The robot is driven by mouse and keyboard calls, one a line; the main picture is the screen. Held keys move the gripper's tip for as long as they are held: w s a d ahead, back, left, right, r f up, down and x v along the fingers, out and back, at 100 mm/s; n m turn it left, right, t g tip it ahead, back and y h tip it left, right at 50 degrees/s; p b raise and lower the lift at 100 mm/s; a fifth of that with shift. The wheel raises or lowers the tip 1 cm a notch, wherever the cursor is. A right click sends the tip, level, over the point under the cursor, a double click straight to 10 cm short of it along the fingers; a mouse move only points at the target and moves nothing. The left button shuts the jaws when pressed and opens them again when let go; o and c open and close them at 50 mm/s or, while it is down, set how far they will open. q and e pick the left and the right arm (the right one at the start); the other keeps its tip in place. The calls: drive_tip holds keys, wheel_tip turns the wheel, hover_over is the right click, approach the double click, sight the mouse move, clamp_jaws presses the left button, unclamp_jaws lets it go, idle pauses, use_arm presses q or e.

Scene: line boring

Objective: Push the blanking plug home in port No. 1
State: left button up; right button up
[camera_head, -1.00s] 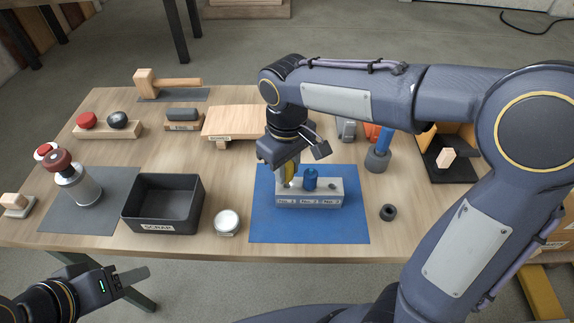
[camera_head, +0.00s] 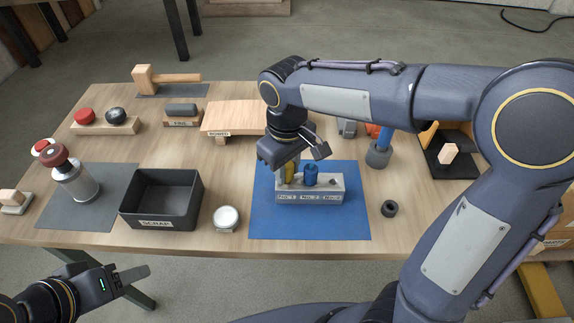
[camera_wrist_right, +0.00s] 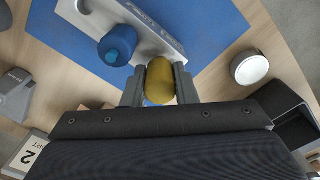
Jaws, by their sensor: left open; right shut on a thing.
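The grey port block (camera_head: 312,197) stands on the blue mat (camera_head: 345,228), its front labelled No. 1 to No. 3 from left to right. My right gripper (camera_head: 290,165) is over the left end of the block, at port No. 1. It is shut on a yellow plug (camera_wrist_right: 160,82), also seen in the head view (camera_head: 289,174). The plug's lower end meets the block's top, but how deep it sits is hidden. A blue plug (camera_head: 311,175) stands in the middle port. The right port shows a dark opening. My left gripper (camera_head: 128,280) is open and empty, off the table's front edge.
A black SCRAP bin (camera_head: 162,224) and a round white-topped tin (camera_head: 226,218) stand left of the mat. A dark ring (camera_head: 389,209) and a blue-handled tool (camera_head: 380,152) stand to its right. A wooden board (camera_head: 232,119) lies behind.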

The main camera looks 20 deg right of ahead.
drive_tip(key=shift+f+b, duration=0.4)
drive_tip(key=shift+f, duration=0.3)
drive_tip(key=o, duration=1)
drive_tip(key=shift+o, duration=0.2)
drive_tip(key=shift+r, duration=0.1)
wheel_tip(320, 180, up, 8)
drive_tip(key=p, duration=0.7)
drive_tip(key=shift+d, duration=0.1)
drive_tip(key=s+d+m+t+y, duration=0.2)
drive_tip(key=s+d+m, duration=0.1)
drive_tip(key=s, duration=0.5)
drive_tip(key=s+d+m+t+y, duration=0.1)
drive_tip(key=s+d+m+t, duration=0.2)
drive_tip(key=s+d, duration=0.3)
drive_tip(key=shift+s+m+t+y, duration=0.35)
drive_tip(key=shift+s+m, duration=0.35)
drive_tip(key=shift+s, duration=0.4)
